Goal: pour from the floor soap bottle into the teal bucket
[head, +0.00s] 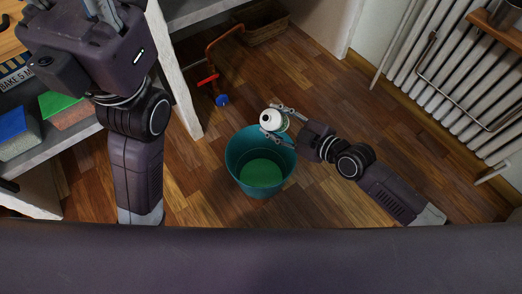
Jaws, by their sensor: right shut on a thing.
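The teal bucket (234,170) stands upright on the wooden floor, with a flat green surface inside it. The floor soap bottle (273,119), white with a greenish band, shows at the bucket's far rim. My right gripper (276,121) is shut on this bottle, with one finger on each side. The bottle appears tilted, its round end facing up-left; whether anything flows from it cannot be seen. My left gripper (103,9) is at the top left, away from the bucket; its fingertips are cut off by the frame edge.
A counter with shelves holding blue (13,125) and green (55,103) blocks stands at left. A wicker basket (262,24) lies at the back. A white radiator (450,60) lines the right wall.

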